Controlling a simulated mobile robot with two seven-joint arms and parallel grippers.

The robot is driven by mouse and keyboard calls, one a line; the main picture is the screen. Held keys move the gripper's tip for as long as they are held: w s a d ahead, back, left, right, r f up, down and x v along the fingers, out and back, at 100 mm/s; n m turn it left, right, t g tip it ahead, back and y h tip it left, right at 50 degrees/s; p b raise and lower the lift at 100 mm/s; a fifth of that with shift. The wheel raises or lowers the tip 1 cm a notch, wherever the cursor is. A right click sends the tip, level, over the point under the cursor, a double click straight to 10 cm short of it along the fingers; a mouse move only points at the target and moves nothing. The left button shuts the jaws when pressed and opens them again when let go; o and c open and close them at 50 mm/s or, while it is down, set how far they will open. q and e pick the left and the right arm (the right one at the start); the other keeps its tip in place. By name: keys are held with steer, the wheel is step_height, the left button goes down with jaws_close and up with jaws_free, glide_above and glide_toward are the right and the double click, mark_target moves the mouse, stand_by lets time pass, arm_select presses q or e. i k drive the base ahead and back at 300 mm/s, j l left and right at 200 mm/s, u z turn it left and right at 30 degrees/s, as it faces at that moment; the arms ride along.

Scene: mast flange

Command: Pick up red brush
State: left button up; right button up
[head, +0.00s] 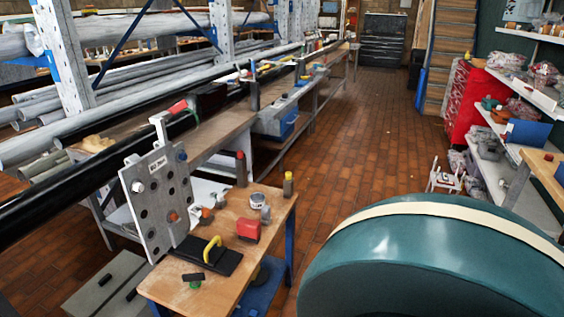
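A red block-like item (248,228) stands on the near wooden worktable (190,290). It may be the red brush, but bristles cannot be made out. Another red piece (178,107), which looks like a handle, shows at the top of the upright grey plate, near the long bench. Neither of my grippers is in the head view, and nothing is seen touching either red item.
Beside the red item are a black tool with a yellow handle (213,250), a round tin (258,201) and small bottles. A perforated grey plate (155,200) stands at the table's left. A large teal rounded body (430,265) covers the lower right. The brick floor (335,130) beyond is open.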

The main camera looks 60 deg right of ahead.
mark_target(249, 230)
steer(key=z, duration=1.55)
steer(key=i+l, duration=0.1)
steer(key=l, duration=0.25)
steer(key=i+l, duration=0.15)
steer(key=l, duration=0.2)
steer(key=i+l, duration=0.1)
steer(key=l, duration=0.3)
steer(key=i+l, duration=0.15)
steer(key=l, duration=0.2)
steer(key=l+u, duration=0.15)
steer(key=u, duration=0.2)
steer(key=i+l+u, duration=0.1)
steer(key=u, duration=0.25)
steer(key=l+u, duration=0.35)
steer(key=j, duration=0.1)
